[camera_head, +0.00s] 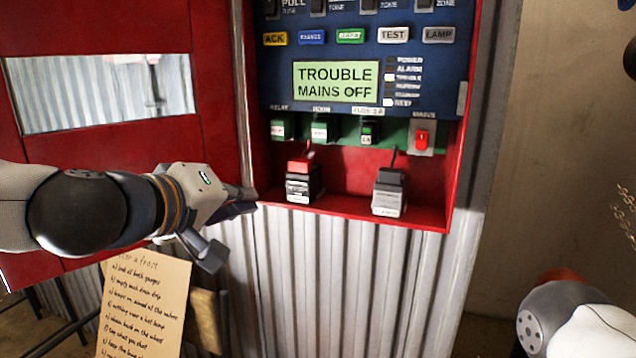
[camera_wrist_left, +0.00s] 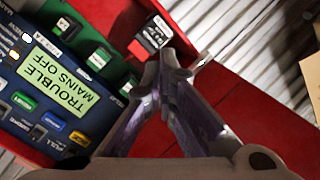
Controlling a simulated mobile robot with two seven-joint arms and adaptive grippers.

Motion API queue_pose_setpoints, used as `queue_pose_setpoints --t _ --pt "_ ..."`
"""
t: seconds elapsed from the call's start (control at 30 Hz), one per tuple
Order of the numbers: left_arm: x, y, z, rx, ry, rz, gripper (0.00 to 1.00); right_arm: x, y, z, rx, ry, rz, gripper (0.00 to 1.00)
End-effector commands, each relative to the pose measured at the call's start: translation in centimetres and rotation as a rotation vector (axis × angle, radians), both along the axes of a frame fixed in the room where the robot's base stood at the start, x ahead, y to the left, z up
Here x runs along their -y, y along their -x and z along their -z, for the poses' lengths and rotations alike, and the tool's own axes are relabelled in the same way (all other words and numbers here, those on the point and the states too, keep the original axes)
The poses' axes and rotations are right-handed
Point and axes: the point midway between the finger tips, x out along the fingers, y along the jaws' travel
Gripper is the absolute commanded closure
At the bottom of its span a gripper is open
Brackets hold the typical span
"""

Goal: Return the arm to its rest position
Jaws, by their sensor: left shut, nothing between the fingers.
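My left arm comes in from the left, and its gripper (camera_head: 240,208) is at the lower left edge of the red alarm cabinet (camera_head: 350,217). The gripper is shut and empty. In the left wrist view its fingers (camera_wrist_left: 165,62) meet at the tips, in front of a small block with a red top (camera_wrist_left: 152,38). In the head view that block (camera_head: 303,180) stands on the cabinet's floor, right of and apart from the gripper. Only part of my right arm shows at the lower right; its gripper is out of view.
The red cabinet door (camera_head: 100,145) stands open behind my left arm. A grey block (camera_head: 389,192) stands on the cabinet floor. The panel display (camera_head: 336,81) reads TROUBLE MAINS OFF, above a red mains switch (camera_head: 421,139). A handwritten note (camera_head: 145,305) hangs below the arm.

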Motion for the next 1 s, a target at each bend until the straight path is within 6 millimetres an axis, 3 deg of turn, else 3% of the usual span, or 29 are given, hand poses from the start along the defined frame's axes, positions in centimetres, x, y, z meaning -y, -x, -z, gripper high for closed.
queue_pose_setpoints --t 0.03,0.13,0.2,0.27,0.3,0.37,0.4,0.47,0.5,0.6,0.73,0.83,1.0 --pt "0.7 0.6 4.3 -0.071 -0.041 0.019 1.0 0.0 0.0 0.0 0.0 0.0 0.0 0.6" --pt "1.4 3.0 13.3 -0.222 -0.125 0.058 1.0 0.0 0.0 0.0 0.0 0.0 0.0 0.6" --pt "1.4 5.9 19.6 -0.337 -0.188 0.09 1.0 0.0 0.0 -0.1 -0.001 0.0 0.0 0.6" --pt "1.2 9.1 24.8 -0.437 -0.243 0.124 1.0 0.0 0.0 -0.1 -0.001 0.0 0.0 0.6" --pt "0.8 11.5 28.0 -0.504 -0.28 0.146 1.0 0.0 0.0 -0.1 0.0 0.0 0.0 0.6" --pt "0.0 15.5 32.3 -0.606 -0.334 0.184 1.0 0.0 0.0 -0.1 0.001 0.0 0.0 0.6" --pt "-0.7 18.5 34.9 -0.675 -0.371 0.21 1.0 0.0 0.0 -0.1 0.001 0.0 0.0 0.6" --pt "-2.1 23.3 38.3 -0.78 -0.427 0.253 1.0 0.0 0.0 -0.1 0.002 0.0 0.0 0.6" --pt "-3.2 26.6 40.1 -0.851 -0.465 0.282 1.0 0.0 -0.1 -0.2 0.003 0.0 0.0 0.6" --pt "-6.1 34.5 43.1 -1.013 -0.553 0.355 1.0 0.0 -0.1 -0.2 0.004 0.0 0.0 0.6" --pt "-9.6 41.8 44.2 -1.165 -0.637 0.425 1.0 0.0 -0.1 -0.2 0.005 0.0 0.0 0.6" --pt "-11.0 44.5 44.2 -1.223 -0.671 0.455 1.0 0.0 -0.1 -0.2 0.005 0.0 0.0 0.6" --pt "-11.4 45.2 44.2 -1.24 -0.679 0.46 1.0 0.0 -0.1 -0.2 0.005 0.0 0.0 0.6"
